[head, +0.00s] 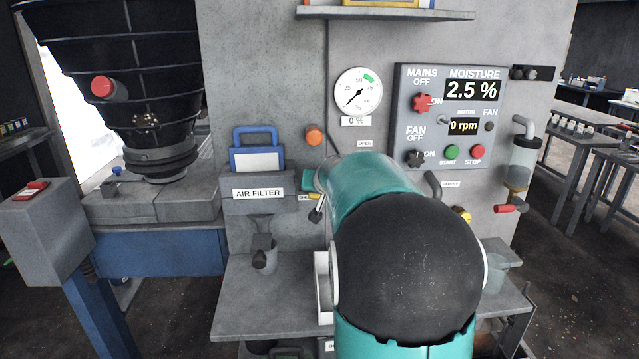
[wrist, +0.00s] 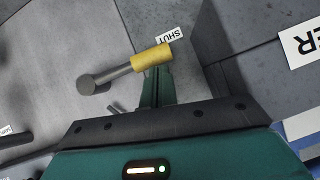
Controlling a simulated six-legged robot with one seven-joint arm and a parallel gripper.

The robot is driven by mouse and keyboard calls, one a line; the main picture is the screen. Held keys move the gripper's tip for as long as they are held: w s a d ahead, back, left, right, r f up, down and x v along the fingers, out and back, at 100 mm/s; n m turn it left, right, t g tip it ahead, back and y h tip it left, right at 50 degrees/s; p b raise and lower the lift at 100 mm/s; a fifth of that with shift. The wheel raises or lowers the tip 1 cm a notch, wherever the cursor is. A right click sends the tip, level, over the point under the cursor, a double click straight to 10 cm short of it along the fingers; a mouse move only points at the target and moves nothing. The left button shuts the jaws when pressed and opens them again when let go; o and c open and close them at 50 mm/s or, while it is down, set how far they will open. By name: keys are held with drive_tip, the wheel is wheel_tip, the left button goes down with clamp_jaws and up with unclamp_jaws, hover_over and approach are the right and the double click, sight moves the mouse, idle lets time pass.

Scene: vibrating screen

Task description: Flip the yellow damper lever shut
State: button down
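The damper lever shows in the wrist view as a grey bar with a yellow grip (wrist: 151,57) and a round grey hub (wrist: 87,84). Its yellow end lies right beside the SHUT label (wrist: 168,37). My gripper (wrist: 158,85) has its narrow green fingers together at the underside of the yellow grip, close to or touching it; exact contact is unclear. The grip does not appear to be between the fingers. In the head view my arm hides most of the lever and my gripper. The OPEN label (head: 365,143) shows above my arm.
The air filter box (head: 257,193) with a blue handle juts out left of my arm. The control panel (head: 449,117) is at the upper right, with the gauge (head: 358,91) beside it. A grey shelf (head: 262,306) lies below. A red-handled sampler (head: 506,208) is at the right.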

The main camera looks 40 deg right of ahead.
drive_tip(key=shift+a+f, duration=0.25)
drive_tip(key=shift+f, duration=0.25)
drive_tip(key=shift+r, duration=0.1)
drive_tip(key=s+a+r, duration=0.5)
drive_tip(key=s+r, duration=0.2)
drive_tip(key=r, duration=0.3)
drive_tip(key=shift+s, duration=0.3)
drive_tip(key=shift+d, duration=0.1)
drive_tip(key=shift+w+f, duration=0.1)
idle(0.4)
